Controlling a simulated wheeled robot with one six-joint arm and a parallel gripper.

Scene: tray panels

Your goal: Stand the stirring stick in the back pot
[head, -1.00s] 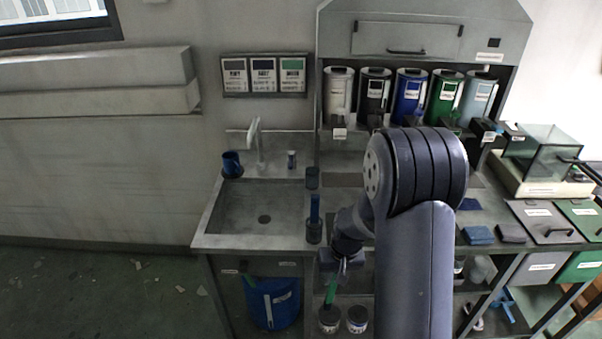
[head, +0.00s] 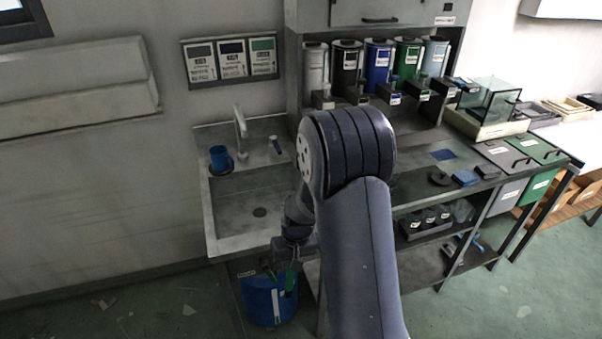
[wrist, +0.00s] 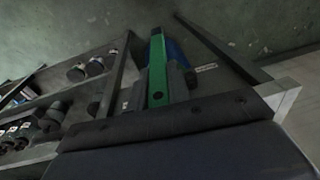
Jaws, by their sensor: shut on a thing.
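The stirring stick is a flat green bar with a small hole. My gripper (wrist: 157,82) is shut on it, and the stick (wrist: 157,62) points away from the wrist. I cannot tell which is the back pot.
The blue bucket (head: 262,300) stands under the sink (head: 235,225). Shelf posts and the shelf edge (wrist: 50,68) lie near the stick.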

